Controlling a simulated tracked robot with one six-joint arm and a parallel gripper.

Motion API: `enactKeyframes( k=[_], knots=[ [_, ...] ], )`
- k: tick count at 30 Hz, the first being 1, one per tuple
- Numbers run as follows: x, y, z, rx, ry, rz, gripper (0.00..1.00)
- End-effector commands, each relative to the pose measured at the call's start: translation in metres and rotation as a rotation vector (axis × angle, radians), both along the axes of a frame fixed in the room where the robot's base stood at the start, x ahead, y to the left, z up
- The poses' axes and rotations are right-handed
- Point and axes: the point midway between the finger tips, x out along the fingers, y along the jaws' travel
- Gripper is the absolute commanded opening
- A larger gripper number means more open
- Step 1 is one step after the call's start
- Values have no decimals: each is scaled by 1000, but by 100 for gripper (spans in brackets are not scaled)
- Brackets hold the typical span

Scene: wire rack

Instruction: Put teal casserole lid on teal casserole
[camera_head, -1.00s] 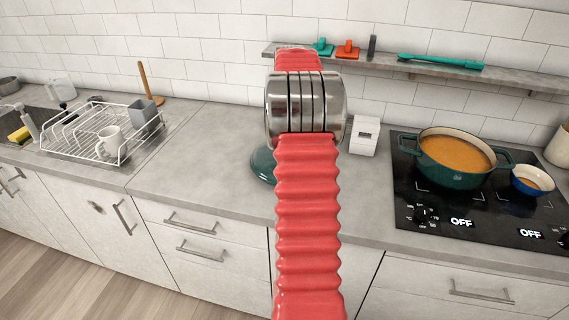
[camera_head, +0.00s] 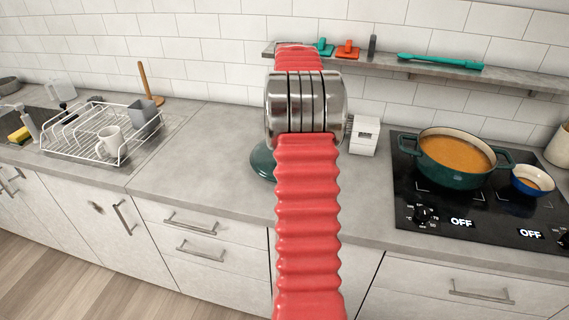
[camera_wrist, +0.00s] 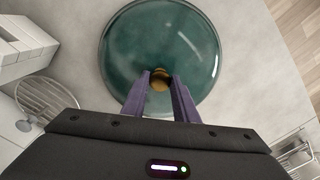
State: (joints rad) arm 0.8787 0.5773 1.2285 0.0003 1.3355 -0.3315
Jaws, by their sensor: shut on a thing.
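The teal casserole lid (camera_wrist: 160,40) is round, with a brass-coloured knob (camera_wrist: 160,80). In the wrist view my gripper (camera_wrist: 160,88) is shut on this knob, one dark finger on each side. In the head view only the lid's left edge (camera_head: 262,162) shows over the grey counter, as my red arm hides the rest. I cannot tell whether the lid touches the counter. The teal casserole (camera_head: 455,165) stands uncovered on the black cooktop at the right, full of orange soup. My gripper's fingers are hidden in the head view.
A small blue bowl (camera_head: 532,181) stands on the cooktop beside the casserole. A white block-shaped item (camera_head: 364,137) stands between the lid and the cooktop. A wall shelf (camera_head: 500,76) holds utensils above. A white dish rack (camera_head: 75,150) stands left; the counter between is clear.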

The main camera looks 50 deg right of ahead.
Motion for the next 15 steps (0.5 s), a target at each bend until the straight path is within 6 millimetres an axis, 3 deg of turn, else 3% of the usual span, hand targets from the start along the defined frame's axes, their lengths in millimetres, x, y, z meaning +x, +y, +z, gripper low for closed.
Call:
enactKeyframes(
  k=[15],
  knots=[
    [1, -1, 20, -3, -3, 0, 0]
  ],
)
